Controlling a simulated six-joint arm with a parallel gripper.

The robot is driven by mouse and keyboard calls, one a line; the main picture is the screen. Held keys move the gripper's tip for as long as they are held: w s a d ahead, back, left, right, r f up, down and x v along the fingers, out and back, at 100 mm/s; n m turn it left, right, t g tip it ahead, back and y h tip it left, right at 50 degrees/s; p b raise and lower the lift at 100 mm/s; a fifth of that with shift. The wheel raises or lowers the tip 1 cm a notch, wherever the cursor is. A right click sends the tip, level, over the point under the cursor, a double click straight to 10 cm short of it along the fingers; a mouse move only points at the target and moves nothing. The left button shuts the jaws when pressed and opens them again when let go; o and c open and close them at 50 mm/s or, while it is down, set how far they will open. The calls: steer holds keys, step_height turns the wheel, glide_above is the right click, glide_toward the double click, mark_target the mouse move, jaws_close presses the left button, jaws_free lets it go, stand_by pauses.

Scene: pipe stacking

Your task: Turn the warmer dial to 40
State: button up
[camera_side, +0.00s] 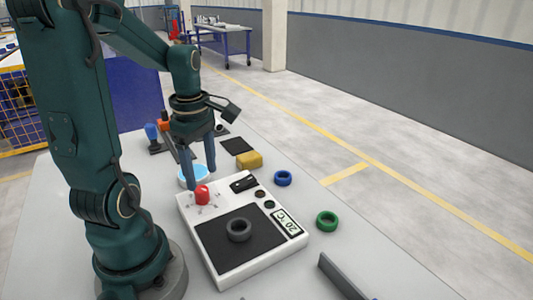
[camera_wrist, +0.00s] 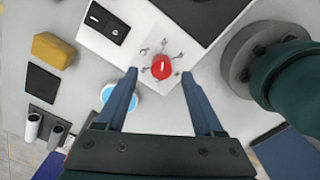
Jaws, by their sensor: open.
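The warmer (camera_side: 263,257) is a white box with a dark heating plate. Its red dial (camera_side: 202,194) sits at the corner near my arm, with small marks around it. The dial also shows in the wrist view (camera_wrist: 161,67), with a white pointer line. The display (camera_side: 285,222) appears to read 20 °C. A dark grey ring (camera_side: 239,230) lies on the plate. My gripper (camera_side: 202,175) is open, fingers pointing down just above and behind the dial. In the wrist view my fingertips (camera_wrist: 160,72) stand on either side of the dial, apparently not touching it.
A blue ring (camera_side: 283,178) and a green ring (camera_side: 327,221) lie right of the warmer. A yellow block (camera_side: 249,160), a black square (camera_side: 237,146) and a light-blue round dish (camera_side: 188,182) are behind it. A grey bar (camera_side: 343,278) lies at the front right.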

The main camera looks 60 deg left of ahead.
mark_target(201, 188)
steer(key=shift+s+a+f, duration=0.25)
steer(key=shift+s+f, duration=0.05)
steer(key=shift+f, duration=2.45)
jaws_close()
